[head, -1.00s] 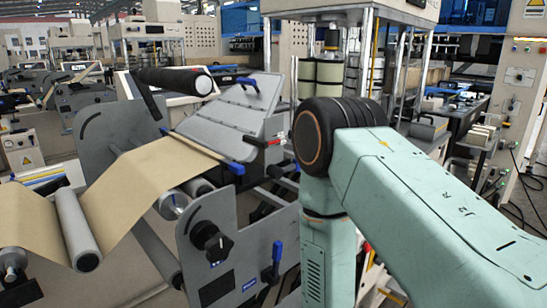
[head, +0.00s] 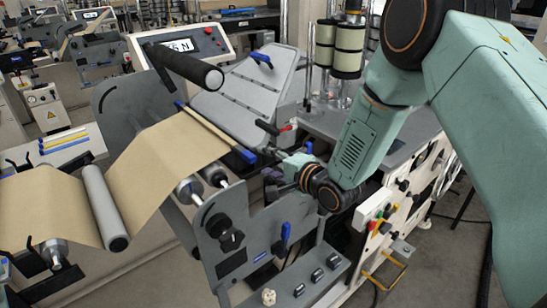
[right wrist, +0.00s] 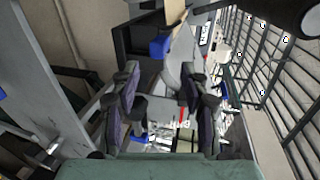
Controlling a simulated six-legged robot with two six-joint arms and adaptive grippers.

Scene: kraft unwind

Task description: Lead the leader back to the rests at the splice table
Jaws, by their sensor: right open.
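The tan kraft leader (head: 165,160) runs from the left over a grey roller up to a bar (head: 212,128) across its end. The bar has a blue block (head: 245,155) at its near end. The grey splice table (head: 245,88) slopes just behind the bar. My right gripper (head: 278,168) is by the near end of the bar, small and partly hidden by its own wrist. In the right wrist view, its dark fingers (right wrist: 159,95) are spread with no grip on anything; the blue block (right wrist: 159,47) and a strip of kraft (right wrist: 178,15) lie beyond them. My left gripper is not seen.
A black roller (head: 183,66) sticks out above the leader. A grey side plate with a black knob (head: 225,232) and a blue-handled lever (head: 285,235) stands in front. A control box (head: 375,222) with buttons is below my right wrist.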

